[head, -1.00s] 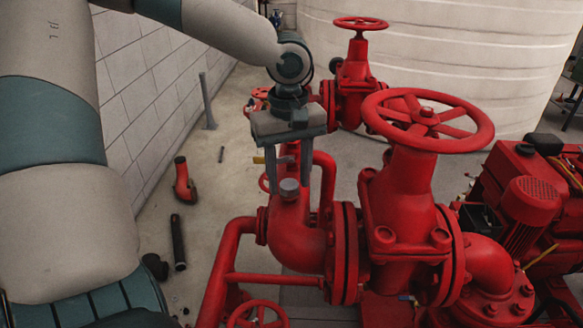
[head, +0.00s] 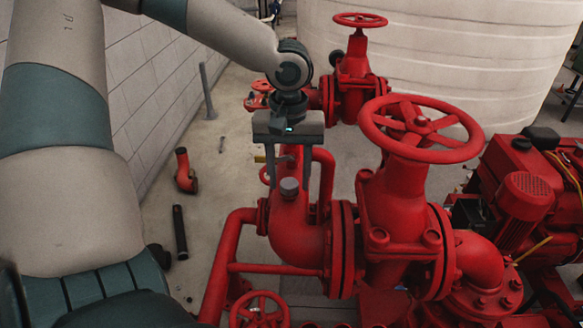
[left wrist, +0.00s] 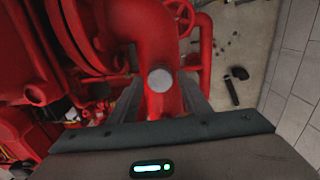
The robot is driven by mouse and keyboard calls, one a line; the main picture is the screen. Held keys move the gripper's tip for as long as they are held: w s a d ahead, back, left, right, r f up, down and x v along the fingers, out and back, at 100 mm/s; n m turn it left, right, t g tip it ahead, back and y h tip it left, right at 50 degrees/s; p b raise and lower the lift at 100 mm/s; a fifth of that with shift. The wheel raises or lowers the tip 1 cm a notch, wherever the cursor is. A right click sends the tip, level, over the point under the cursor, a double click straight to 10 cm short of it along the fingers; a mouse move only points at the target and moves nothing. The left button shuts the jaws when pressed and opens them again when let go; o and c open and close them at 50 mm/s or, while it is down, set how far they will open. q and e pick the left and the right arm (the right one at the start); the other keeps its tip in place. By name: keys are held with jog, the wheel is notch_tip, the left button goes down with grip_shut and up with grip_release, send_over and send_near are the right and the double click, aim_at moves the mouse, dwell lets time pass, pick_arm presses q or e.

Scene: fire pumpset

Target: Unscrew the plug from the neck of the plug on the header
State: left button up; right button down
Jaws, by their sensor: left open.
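The grey round plug (head: 289,186) sits on the short neck on top of the red header elbow (head: 296,235). In the left wrist view the plug (left wrist: 160,80) shows as a pale disc on the red pipe. My left gripper (head: 289,186) points down over the header, its two fingers spread on either side of the plug. In the left wrist view the fingers stand left and right of the plug with gaps, and nothing is held. The neck below the plug is mostly hidden in that view. My right gripper is not in view.
A large red valve with a handwheel (head: 421,129) stands right of the header, and a smaller handwheel valve (head: 360,20) stands behind. A red engine (head: 525,200) is at far right. A dark pipe piece (head: 180,232) and a red fitting (head: 186,170) lie on the floor at left.

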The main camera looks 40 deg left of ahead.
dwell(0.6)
pick_arm(q)
jog(key=c, duration=1)
jog(key=n+b, duration=0.1)
jog(key=n, duration=0.1)
jog(key=shift+f+n, duration=0.15)
jog(key=shift+n, duration=1.05)
jog(key=shift+b, duration=0.4)
